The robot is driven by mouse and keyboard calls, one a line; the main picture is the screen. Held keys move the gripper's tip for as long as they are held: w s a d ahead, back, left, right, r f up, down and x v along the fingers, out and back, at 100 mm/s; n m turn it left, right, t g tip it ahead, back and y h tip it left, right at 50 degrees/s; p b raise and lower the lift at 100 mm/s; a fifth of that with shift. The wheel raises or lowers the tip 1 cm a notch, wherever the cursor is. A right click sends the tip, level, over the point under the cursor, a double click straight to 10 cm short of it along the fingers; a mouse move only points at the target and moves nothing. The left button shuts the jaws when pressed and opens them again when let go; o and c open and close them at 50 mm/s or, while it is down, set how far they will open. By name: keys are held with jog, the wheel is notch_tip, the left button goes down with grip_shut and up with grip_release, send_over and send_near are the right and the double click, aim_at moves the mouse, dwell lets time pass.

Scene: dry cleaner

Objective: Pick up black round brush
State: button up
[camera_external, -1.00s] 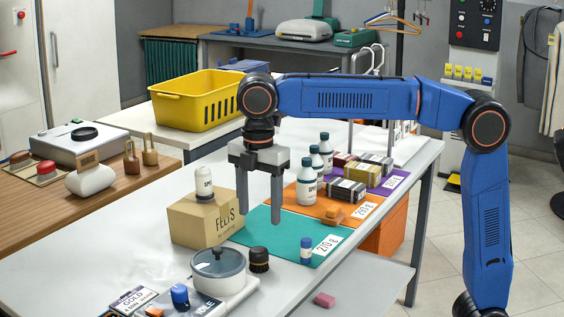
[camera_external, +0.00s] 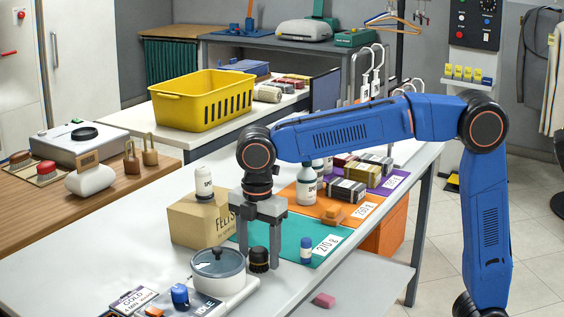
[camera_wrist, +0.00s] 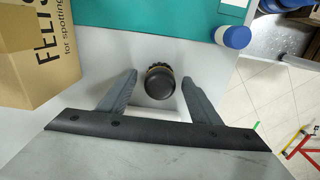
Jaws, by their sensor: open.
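The black round brush (camera_external: 258,262) stands on the white table, just right of the round lidded pot and by the front edge of the teal mat. In the wrist view the brush (camera_wrist: 159,84) shows from above as a dark round knob with a brownish rim. My gripper (camera_external: 261,257) is open and low over the table, its fingers around the brush's place. In the wrist view my gripper (camera_wrist: 160,95) has one finger on each side of the brush, with a gap on both sides. I see no contact.
A cardboard box (camera_external: 200,220) with a white bottle on top stands left of my gripper. The lidded pot (camera_external: 218,268) is close on the left.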

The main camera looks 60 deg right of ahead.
jog(key=shift+f, duration=0.15)
jog(key=c, duration=1.1)
jog(key=shift+c, duration=0.2)
